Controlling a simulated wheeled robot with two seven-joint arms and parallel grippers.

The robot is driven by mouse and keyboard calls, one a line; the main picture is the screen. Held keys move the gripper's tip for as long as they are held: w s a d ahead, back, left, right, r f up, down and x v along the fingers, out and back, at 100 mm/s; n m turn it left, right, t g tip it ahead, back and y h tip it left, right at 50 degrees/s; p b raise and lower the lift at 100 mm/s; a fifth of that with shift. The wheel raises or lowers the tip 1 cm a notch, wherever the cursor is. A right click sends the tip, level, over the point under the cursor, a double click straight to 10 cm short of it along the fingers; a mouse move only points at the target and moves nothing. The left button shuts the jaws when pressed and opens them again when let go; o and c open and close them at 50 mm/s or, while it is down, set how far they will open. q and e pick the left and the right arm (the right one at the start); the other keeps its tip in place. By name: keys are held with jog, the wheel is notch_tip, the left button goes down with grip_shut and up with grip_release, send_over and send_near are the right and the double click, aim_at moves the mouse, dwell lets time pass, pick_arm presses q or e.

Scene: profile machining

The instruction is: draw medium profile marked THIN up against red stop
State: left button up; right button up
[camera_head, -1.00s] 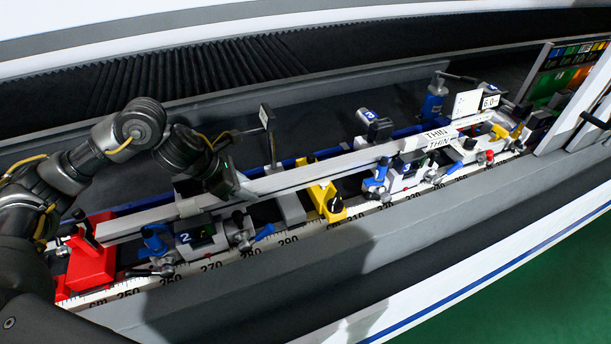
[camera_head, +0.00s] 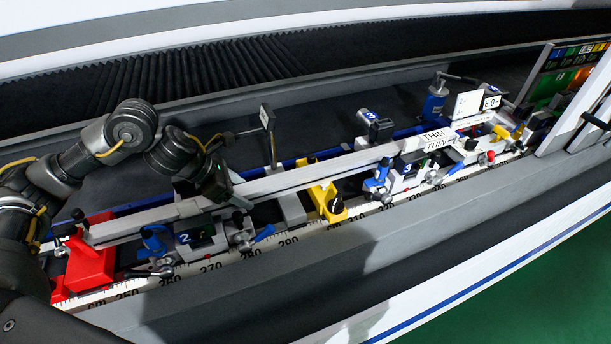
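The medium profile (camera_head: 290,180) is a long light grey bar lying lengthwise over the clamps, with white THIN labels (camera_head: 436,140) towards its right end. The red stop (camera_head: 90,266) is a red block at the left end of the scale. The profile's left end is at the stop's upper part; I cannot tell whether they touch. My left gripper (camera_head: 218,196) is on the profile left of its middle and looks shut on it; its fingertips are partly hidden. My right gripper is not in view.
A blue-handled clamp marked 2 (camera_head: 197,236), a yellow block (camera_head: 327,200) and a clamp marked 3 (camera_head: 408,170) stand along the scale rail. A thin post with a small plate (camera_head: 267,118) rises behind the profile. A colour-marked rack (camera_head: 570,72) is at far right.

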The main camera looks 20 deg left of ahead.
pick_arm(q)
jog(key=b+v, duration=0.2)
jog(key=v, duration=0.7)
jog(key=shift+s+a+r, duration=0.1)
jog(key=shift+r, duration=0.05)
jog(key=shift+v, duration=0.8)
